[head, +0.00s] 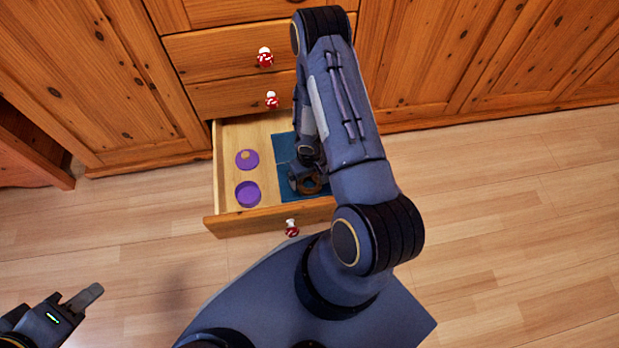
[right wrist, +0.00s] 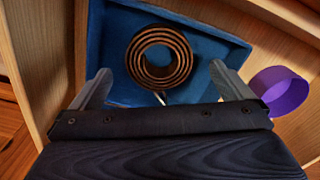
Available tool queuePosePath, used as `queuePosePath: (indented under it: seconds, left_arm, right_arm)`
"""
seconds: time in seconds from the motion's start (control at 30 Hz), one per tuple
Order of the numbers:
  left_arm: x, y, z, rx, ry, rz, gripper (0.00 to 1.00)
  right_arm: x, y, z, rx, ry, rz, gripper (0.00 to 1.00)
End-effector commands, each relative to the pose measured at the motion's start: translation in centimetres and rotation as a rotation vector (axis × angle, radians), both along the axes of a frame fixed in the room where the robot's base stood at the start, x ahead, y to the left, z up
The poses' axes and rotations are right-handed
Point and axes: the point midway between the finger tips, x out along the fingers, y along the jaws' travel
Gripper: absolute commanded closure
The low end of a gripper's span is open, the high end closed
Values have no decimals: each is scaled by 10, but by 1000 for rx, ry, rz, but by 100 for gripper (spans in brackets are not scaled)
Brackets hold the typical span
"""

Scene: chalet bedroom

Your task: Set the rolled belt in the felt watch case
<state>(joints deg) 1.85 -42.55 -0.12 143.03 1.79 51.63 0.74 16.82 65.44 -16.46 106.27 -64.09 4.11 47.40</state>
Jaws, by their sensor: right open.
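The rolled belt (right wrist: 160,58), a brown spiral coil, sits inside the blue felt watch case (right wrist: 110,40) in the right wrist view, with a small pale metal bit at its near edge. In the head view the case (head: 284,147) lies in the open drawer, partly hidden by my right arm, and the belt (head: 311,186) shows beside the gripper. My right gripper (right wrist: 163,85) is open, its two fingers apart on either side of the coil's near side, with no visible grip on it. My left gripper (head: 80,297) is far off at the lower left, over the floor; its jaw opening is unclear.
The drawer (head: 233,205) is pulled out from a wooden cabinet. A purple round open container (head: 248,194) and a purple disc with a tan centre (head: 247,159) lie left of the case. Drawer walls stand close around the right gripper. The floor (head: 510,220) at right is clear.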

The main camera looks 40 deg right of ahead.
Motion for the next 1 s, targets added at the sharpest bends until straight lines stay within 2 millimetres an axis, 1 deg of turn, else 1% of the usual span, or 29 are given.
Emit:
queuePosePath:
  seconds: [0.03,0.1,0.23,0.47,0.57,0.67,0.7,0.77,0.8,0.87,0.9,0.97,1.0]
  left_arm:
    - [0,0,11,0,0,0,64]
    - [0,0,17,0,0,0,64]
    - [0,0,26,0,0,0,64]
    - [0,0,31,0,0,0,64]
    - [0,0,31,0,0,0,64]
    - [0,0,31,0,0,0,64]
    - [0,0,31,0,0,0,64]
    - [0,0,31,0,0,0,64]
    - [0,0,31,0,0,0,64]
    - [0,0,31,0,0,0,64]
    - [0,0,31,0,0,0,64]
    - [0,0,31,0,0,0,64]
    - [0,0,31,0,0,0,64]
  right_arm:
    - [1,0,19,0,-2,-3,1]
    - [1,0,33,0,-2,-3,1]
    - [1,0,55,0,-2,-1,1]
    - [3,-1,77,-3,-6,-4,1]
    - [12,-6,101,-18,-31,-24,1]
    - [23,-13,146,-38,-74,-61,1]
    - [26,-14,168,-43,-94,-76,1]
    - [27,-15,202,-46,-123,-102,1]
    - [26,-14,224,-43,-142,-118,1]
    - [22,-11,255,-35,-168,-137,1]
    - [18,-8,274,-27,-185,-148,1]
    - [10,-1,303,-9,-213,-160,1]
    - [4,4,320,6,-232,-167,1]
